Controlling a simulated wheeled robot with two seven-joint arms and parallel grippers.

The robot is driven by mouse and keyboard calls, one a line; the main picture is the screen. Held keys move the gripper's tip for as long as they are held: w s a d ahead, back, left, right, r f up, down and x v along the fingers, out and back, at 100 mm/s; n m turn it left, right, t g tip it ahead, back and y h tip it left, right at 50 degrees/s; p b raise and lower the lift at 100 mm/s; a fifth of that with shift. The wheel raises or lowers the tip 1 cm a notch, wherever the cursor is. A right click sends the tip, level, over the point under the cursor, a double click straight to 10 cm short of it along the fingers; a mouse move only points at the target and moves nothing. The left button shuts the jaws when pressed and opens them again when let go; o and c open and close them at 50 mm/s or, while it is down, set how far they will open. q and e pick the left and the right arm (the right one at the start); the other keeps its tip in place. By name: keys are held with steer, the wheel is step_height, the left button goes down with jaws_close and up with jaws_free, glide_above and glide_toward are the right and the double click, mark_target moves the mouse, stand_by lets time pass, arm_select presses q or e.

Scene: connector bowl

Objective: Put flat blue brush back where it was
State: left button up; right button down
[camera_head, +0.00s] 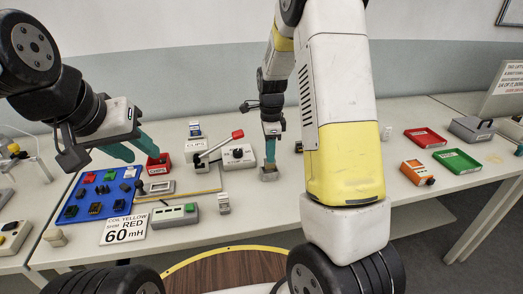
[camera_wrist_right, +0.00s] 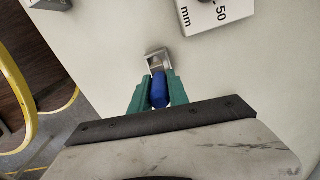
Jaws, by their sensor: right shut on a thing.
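My right gripper (camera_head: 270,154) points down at the back middle of the table. In the right wrist view its green fingers (camera_wrist_right: 158,92) are shut on the blue brush (camera_wrist_right: 159,90), whose rounded blue end faces the camera. The brush's far end meets a small square metal holder (camera_wrist_right: 157,57), also seen under the fingers in the head view (camera_head: 269,175). How deep the brush sits in it I cannot tell. My left gripper (camera_head: 138,152) is open and empty, above the back of the blue connector board (camera_head: 75,206).
A grey box with a red-knobbed lever (camera_head: 205,160) and a white knob box (camera_head: 238,157) stand left of the holder. A grey switch box (camera_head: 175,215) and a small block (camera_head: 223,203) are nearer. Red (camera_head: 425,138) and green trays (camera_head: 457,161) lie right.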

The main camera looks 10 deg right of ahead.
steer(key=shift+f, duration=1.7)
steer(key=shift+f, duration=0.2)
steer(key=c, duration=1.3)
jaws_free()
steer(key=shift+o, duration=0.2)
step_height(320, 180, up, 12)
steer(key=shift+r, duration=0.2)
steer(key=s+r+n+t, duration=0.2)
steer(key=s+r+n, duration=0.2)
steer(key=s+n, duration=0.2)
steer(key=s+a+r+n+t+y, duration=0.1)
steer(key=s+r+n+t, duration=0.1)
steer(key=s+r+n, duration=0.2)
steer(key=s+a+r+n+t+y, duration=0.1)
steer(key=s+r+n, duration=0.3)
steer(key=s+n, duration=0.5)
steer(key=s+t, duration=0.1)
steer(key=s, duration=0.4)
steer(key=shift+r, duration=0.4)
